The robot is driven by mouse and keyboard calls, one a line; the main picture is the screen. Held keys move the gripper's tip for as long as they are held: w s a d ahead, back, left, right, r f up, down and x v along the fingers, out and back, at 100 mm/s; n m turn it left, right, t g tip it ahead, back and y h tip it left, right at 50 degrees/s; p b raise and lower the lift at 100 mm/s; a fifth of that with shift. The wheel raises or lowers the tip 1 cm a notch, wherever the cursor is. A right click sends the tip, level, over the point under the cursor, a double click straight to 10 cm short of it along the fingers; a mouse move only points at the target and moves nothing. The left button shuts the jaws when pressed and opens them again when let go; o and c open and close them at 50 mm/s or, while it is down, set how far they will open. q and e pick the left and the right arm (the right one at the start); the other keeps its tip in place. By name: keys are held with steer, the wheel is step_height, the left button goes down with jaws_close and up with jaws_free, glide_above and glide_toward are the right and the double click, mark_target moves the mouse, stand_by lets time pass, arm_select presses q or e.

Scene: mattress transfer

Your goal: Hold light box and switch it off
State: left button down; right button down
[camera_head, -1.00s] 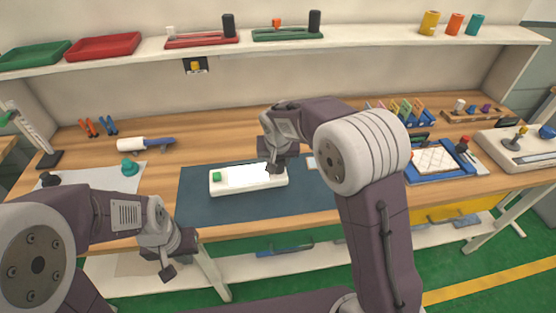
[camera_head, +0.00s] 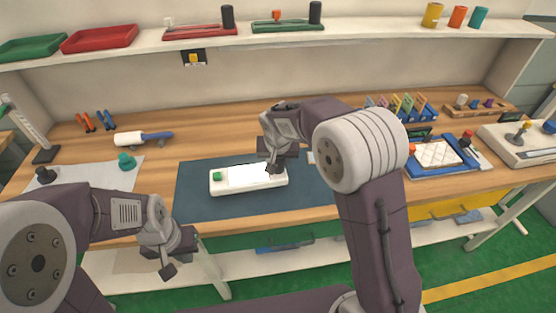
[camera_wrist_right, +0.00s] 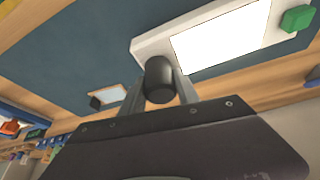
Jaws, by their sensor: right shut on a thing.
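The light box (camera_head: 217,188) is a white slab with a bright white panel (camera_head: 250,175) and a green button (camera_head: 217,176) at its left end. It lies on the dark blue mat (camera_head: 200,205). My right gripper (camera_head: 275,168) is shut on the right end of the box. In the right wrist view the box (camera_wrist_right: 152,45) shows its bright panel (camera_wrist_right: 222,38) and green button (camera_wrist_right: 296,18), with the gripper (camera_wrist_right: 160,82) at the end away from the button. My left gripper (camera_head: 178,258) hangs in front of the table edge, apart from the box; its jaw opening is unclear.
A white roller with a blue handle (camera_head: 143,138) and a teal knob (camera_head: 127,161) lie left of the mat. A blue-framed tray (camera_head: 440,157) and a colourful rack (camera_head: 402,104) stand right. The mat's left part is bare. A shelf (camera_head: 370,35) crosses the back.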

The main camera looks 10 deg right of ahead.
steer(key=shift+f+b, duration=1.3)
steer(key=shift+f, duration=0.35)
stand_by(1.8)
